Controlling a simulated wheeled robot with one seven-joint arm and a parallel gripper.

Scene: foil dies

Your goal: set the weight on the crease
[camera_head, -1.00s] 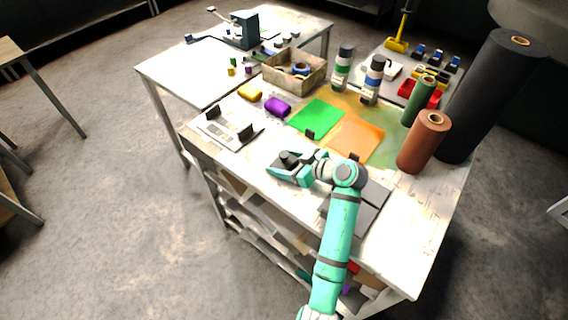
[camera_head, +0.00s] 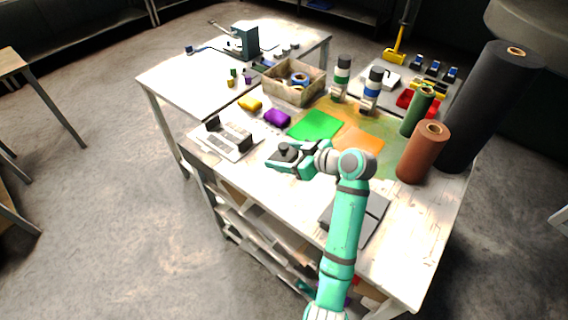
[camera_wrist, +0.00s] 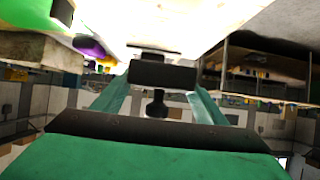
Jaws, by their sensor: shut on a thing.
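My gripper (camera_head: 284,157) is shut on a dark weight (camera_head: 289,149) with a round knob. It holds the weight over the worktable, in front of the green sheet (camera_head: 314,125) and left of the orange sheet (camera_head: 361,140). In the wrist view the dark weight (camera_wrist: 160,74) sits between the two teal fingers, its knob pointing down in the picture. I cannot make out a crease on any sheet. A pale plate with two black blocks (camera_head: 228,137) lies to the left of my gripper.
A wooden box (camera_head: 292,88) and two bottles stand at the back. Brown (camera_head: 422,155), green (camera_head: 416,113) and black (camera_head: 487,110) rolls stand right. Dark flat plates (camera_head: 366,222) lie near my arm.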

